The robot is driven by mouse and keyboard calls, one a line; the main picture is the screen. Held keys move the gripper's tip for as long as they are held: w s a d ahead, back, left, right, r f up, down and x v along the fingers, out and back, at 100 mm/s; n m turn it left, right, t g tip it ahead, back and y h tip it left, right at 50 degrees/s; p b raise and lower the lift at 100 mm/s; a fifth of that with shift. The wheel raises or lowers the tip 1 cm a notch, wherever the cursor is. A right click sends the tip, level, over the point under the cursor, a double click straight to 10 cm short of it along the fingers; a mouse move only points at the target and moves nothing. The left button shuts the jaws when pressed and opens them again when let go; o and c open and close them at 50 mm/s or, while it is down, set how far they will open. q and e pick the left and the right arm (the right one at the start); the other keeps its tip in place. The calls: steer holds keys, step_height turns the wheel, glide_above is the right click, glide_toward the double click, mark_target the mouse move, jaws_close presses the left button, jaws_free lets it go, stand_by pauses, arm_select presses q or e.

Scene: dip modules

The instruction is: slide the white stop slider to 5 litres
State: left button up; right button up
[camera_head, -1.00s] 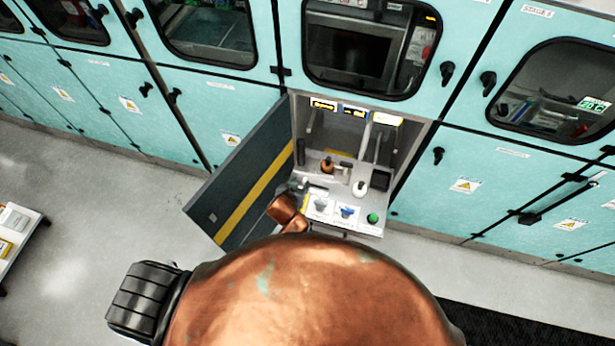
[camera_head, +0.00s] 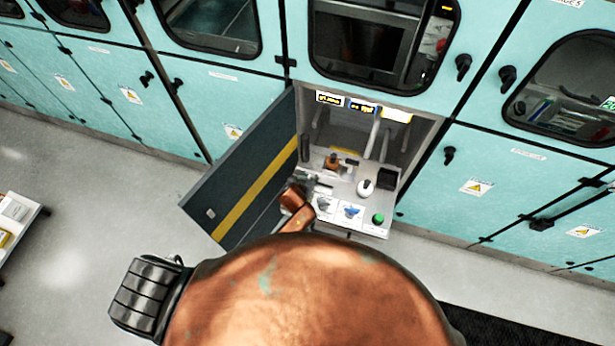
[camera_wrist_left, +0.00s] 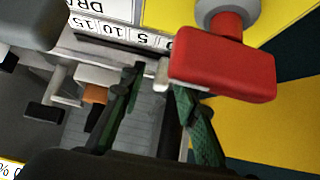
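The scale of the stop slider (camera_wrist_left: 125,35) shows upside down at the top of the left wrist view, with 15, 10, 5 and 0 from left to right. A small white piece (camera_wrist_left: 162,74), apparently the stop slider, sits below the scale near the 0 end. My left gripper (camera_wrist_left: 160,85) is open. Its dark green fingertips stand on either side of the white piece, with a gap at the left finger. The right fingertip is partly hidden by a red handle (camera_wrist_left: 225,72). In the head view my left gripper (camera_head: 311,180) is small at the left of the panel (camera_head: 345,192).
The open grey door (camera_head: 245,175) with a yellow stripe stands left of the panel. An orange-tipped part (camera_wrist_left: 95,93) lies left of the fingers.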

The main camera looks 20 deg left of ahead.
arm_select(q)
steer(key=shift+c, duration=0.7)
jaws_close()
